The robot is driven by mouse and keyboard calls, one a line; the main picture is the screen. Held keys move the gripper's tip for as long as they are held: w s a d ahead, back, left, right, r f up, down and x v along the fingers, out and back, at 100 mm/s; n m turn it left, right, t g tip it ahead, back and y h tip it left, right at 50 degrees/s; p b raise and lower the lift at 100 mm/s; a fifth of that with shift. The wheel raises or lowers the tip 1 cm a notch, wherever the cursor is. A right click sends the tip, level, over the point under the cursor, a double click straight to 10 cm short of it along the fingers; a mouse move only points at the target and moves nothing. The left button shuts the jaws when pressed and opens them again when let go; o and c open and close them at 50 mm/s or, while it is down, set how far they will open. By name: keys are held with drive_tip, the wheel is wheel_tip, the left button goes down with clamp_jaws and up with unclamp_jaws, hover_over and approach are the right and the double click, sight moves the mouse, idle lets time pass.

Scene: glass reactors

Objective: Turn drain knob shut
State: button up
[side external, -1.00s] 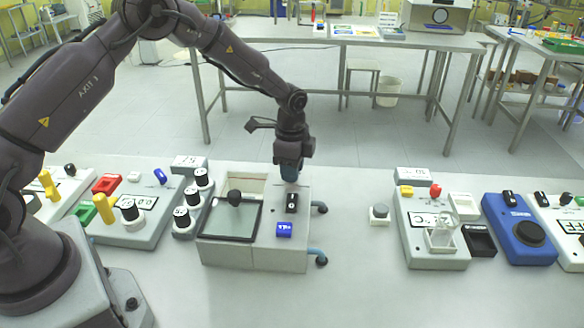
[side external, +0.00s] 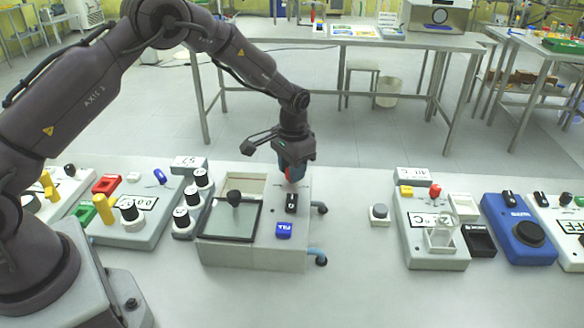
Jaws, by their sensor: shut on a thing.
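A pale grey box unit (side external: 262,258) stands on the bench with a dark-rimmed glass lid (side external: 230,222) on its left part. On its right part are a black knob (side external: 291,203) and a blue button (side external: 284,230) marked FILL. My gripper (side external: 293,181) points down at the back right of this unit, behind the black knob and apart from it. It is shut on a small knob that the fingers mostly hide. A little red shows at the fingers. I cannot read any label of the held knob or tell its angle.
Dial units (side external: 190,215) stand close on the left of the box. Hose stubs (side external: 318,256) stick out on its right. The bench between is clear.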

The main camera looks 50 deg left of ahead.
drive_tip(key=shift+n, duration=2)
drive_tip(key=o, duration=0.9)
drive_tip(key=shift+o, duration=0.2)
wheel_tip(320, 180, up, 13)
drive_tip(key=shift+d, duration=0.2)
drive_tip(key=shift+w, duration=0.1)
